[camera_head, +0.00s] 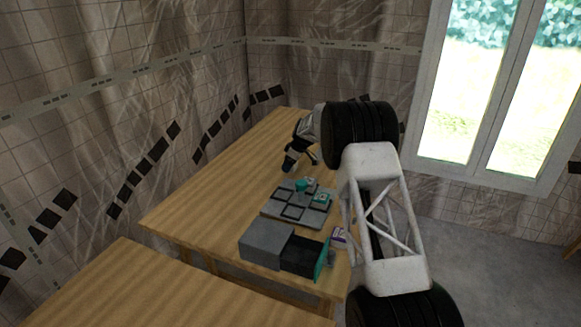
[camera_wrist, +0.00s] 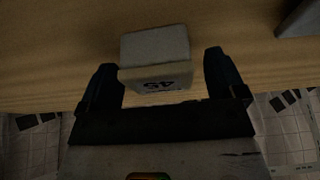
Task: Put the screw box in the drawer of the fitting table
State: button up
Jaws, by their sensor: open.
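A pale grey box marked "45" (camera_wrist: 155,47), possibly the screw box, sits on the wooden table in the wrist view, its marking upside down. My gripper (camera_wrist: 165,82) is open, with one dark finger on each side of this box; a gap shows at the right finger. In the head view my gripper (camera_head: 293,160) is low over the far part of the table, and I cannot make out the box there. A grey drawer unit (camera_head: 266,240) stands at the table's near end. Its drawer (camera_head: 300,256) is pulled out to the right, with a teal front (camera_head: 323,259).
A grey panel with square recesses (camera_head: 290,212) lies behind the drawer unit, with small teal and white items on it. A small white and purple box (camera_head: 339,236) is beside the drawer. Another wooden table (camera_head: 150,290) is in front. The table's left side is clear.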

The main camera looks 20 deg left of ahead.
jog(key=c, duration=1.2)
jog(key=shift+c, duration=0.2)
jog(key=shift+r, duration=0.15)
jog(key=shift+r, duration=4.9)
